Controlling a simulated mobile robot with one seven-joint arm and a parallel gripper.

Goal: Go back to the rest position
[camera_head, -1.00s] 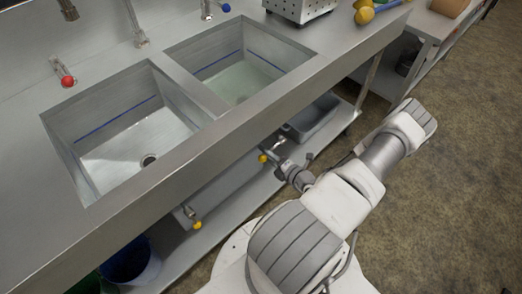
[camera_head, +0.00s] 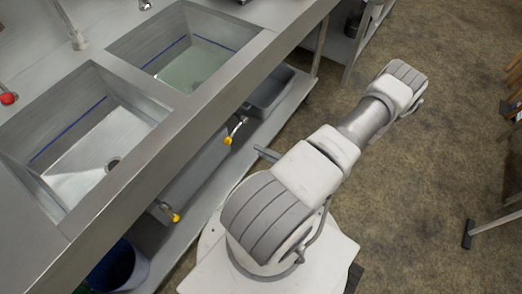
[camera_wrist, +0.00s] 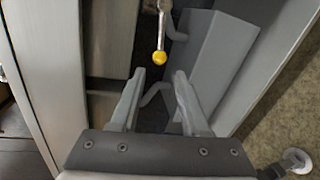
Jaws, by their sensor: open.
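My gripper (camera_wrist: 158,90) shows in the wrist view with its two fingers apart and nothing between them. A valve with a yellow knob (camera_wrist: 159,57) is just beyond the fingertips, apart from them. In the head view, my arm reaches up and right beside the sink bench, and my gripper is hidden behind it. The yellow-knobbed valve (camera_head: 228,140) under the right basin also shows there, to the left of my arm.
Two steel basins, left (camera_head: 85,140) and right (camera_head: 183,58), are set in the bench. A second yellow knob (camera_head: 176,218), a grey tub (camera_head: 269,92) and a blue bucket (camera_head: 113,268) are below. A stand's leg (camera_head: 468,233) is at right. Brown floor (camera_head: 410,170) is clear.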

